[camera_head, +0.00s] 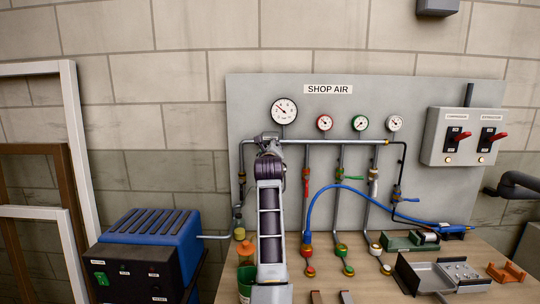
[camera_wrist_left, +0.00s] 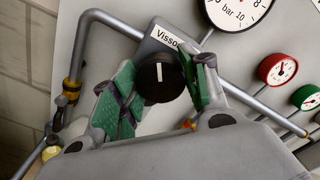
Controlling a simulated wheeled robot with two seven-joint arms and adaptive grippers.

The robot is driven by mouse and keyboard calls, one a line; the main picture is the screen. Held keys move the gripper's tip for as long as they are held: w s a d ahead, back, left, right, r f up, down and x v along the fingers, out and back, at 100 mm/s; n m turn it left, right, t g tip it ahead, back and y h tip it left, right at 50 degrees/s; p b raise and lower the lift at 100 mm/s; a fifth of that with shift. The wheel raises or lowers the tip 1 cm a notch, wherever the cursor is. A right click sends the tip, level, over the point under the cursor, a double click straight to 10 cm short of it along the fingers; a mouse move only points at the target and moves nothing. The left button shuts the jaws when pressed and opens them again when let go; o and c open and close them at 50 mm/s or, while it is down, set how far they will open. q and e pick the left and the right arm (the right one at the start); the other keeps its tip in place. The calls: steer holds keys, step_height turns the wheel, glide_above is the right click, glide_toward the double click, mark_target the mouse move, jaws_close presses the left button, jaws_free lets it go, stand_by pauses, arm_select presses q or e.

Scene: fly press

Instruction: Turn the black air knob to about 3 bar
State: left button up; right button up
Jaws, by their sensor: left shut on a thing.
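The black air knob (camera_wrist_left: 160,77) is round with a white line on its face, which looks near upright in the wrist view. My left gripper (camera_wrist_left: 163,82) has its green-padded fingers on either side of the knob and is shut on it. In the head view my left gripper (camera_head: 268,140) is at the pipe below the large gauge and hides the knob. The large white gauge (camera_head: 284,110) hangs just above; its needle is too small to read surely. The wrist view cuts off this gauge (camera_wrist_left: 236,8). My right gripper is not in view.
A grey SHOP AIR board (camera_head: 440,90) carries pipes and smaller red, green and white gauges to the right. A blue hose (camera_head: 330,190) loops below. A grey switch box (camera_head: 465,137) is at the right. A blue and black machine (camera_head: 150,250) stands at the left.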

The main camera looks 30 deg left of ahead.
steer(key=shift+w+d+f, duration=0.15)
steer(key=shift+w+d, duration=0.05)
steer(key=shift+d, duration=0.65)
arm_select(q)
steer(key=o, duration=1)
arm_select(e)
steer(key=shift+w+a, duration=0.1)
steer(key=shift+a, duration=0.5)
arm_select(q)
steer(key=shift+r, duration=5)
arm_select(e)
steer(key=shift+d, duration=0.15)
